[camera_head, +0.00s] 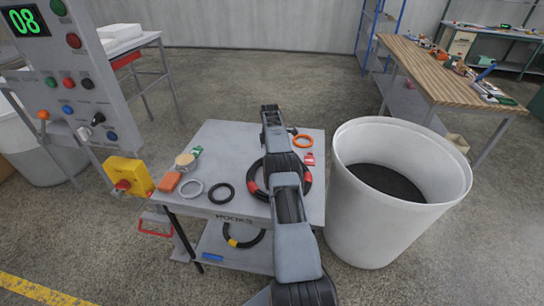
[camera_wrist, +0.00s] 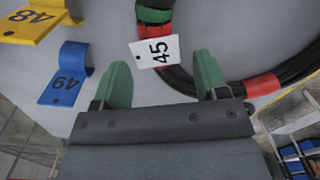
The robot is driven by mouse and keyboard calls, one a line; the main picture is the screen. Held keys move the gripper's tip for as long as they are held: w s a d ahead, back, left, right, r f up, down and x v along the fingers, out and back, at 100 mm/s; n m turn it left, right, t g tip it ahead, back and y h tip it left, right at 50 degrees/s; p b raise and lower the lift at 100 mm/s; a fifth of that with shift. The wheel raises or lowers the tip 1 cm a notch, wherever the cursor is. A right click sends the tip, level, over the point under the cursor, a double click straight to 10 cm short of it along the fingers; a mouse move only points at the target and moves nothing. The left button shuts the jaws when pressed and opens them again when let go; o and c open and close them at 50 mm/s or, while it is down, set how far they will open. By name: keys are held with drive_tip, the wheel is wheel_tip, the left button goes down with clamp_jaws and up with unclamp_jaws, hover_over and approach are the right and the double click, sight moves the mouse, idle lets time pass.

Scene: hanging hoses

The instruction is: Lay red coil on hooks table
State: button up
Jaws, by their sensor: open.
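In the wrist view a black coil with red bands (camera_wrist: 263,86) lies against a grey panel, just beyond my fingertips. A white plate marked 45 (camera_wrist: 153,51) overlaps its edge. My gripper (camera_wrist: 158,78) is open, with its green fingers apart and nothing between them. In the head view my gripper is hidden behind my arm. The grey hooks table (camera_head: 236,148), lettered HOOKS on its front, stands ahead. A black coil with red bands (camera_head: 307,181) lies on it, partly hidden by my arm. I cannot tell whether both views show the same coil.
The table also holds an orange ring (camera_head: 303,141), a grey ring (camera_head: 191,189) and a black ring (camera_head: 221,193). A white bin (camera_head: 350,205) stands close on the right, a control panel (camera_head: 75,90) on the left. Yellow 48 (camera_wrist: 35,22) and blue 49 (camera_wrist: 66,75) hooks flank my gripper's left.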

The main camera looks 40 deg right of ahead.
wheel_tip(320, 180, up, 10)
drive_tip(key=p, duration=0.9)
drive_tip(key=shift+w+a+r, duration=0.15)
drive_tip(key=shift+w, duration=0.1)
drive_tip(key=shift+p, duration=0.3)
